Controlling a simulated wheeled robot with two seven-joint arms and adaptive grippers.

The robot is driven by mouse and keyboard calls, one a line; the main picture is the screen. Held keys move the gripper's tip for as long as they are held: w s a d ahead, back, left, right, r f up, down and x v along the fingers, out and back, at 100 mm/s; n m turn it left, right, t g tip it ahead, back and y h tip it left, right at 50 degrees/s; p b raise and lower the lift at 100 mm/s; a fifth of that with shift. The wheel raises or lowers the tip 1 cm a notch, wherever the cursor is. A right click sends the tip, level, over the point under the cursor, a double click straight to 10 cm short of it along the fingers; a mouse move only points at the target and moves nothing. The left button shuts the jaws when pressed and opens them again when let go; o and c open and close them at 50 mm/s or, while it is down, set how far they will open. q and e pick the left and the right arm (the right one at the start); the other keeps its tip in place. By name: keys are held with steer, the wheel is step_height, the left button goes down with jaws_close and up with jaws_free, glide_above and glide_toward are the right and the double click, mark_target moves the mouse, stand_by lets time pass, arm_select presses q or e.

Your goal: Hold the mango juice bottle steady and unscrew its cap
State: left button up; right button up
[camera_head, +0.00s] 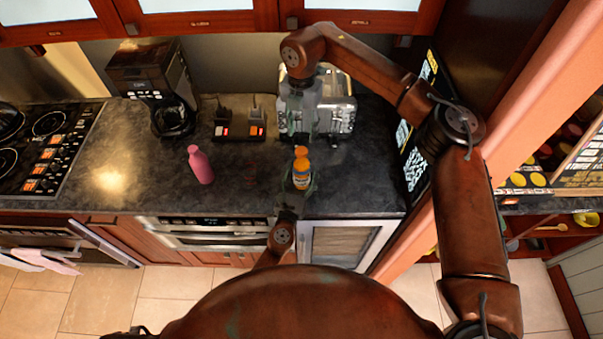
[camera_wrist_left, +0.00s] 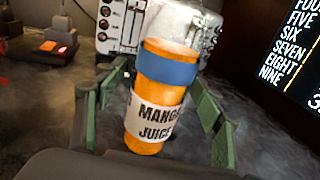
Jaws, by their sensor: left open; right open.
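The mango juice bottle (camera_head: 301,174) stands on the dark counter, with an orange body, a blue band and an orange top (camera_head: 301,152). In the left wrist view the bottle (camera_wrist_left: 155,112) shows its white "MANGO JUICE" label. My left gripper (camera_head: 300,184) comes from the near side, with its green fingers on either side of the bottle. In the left wrist view its fingers (camera_wrist_left: 160,95) are spread, with a gap visible beside the bottle. My right gripper (camera_head: 299,134) points down just behind and above the bottle top, apart from it in the picture; its fingertips are hard to make out.
A pink bottle (camera_head: 200,165) stands to the left on the counter. A silver toaster (camera_head: 337,105) is behind the right gripper. A coffee maker (camera_head: 160,85), two small dark devices (camera_head: 238,122) and a stove (camera_head: 45,140) lie further left. A lettered black panel (camera_head: 416,150) bounds the right side.

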arm_select(q)
steer(key=shift+c, duration=0.5)
jaws_close()
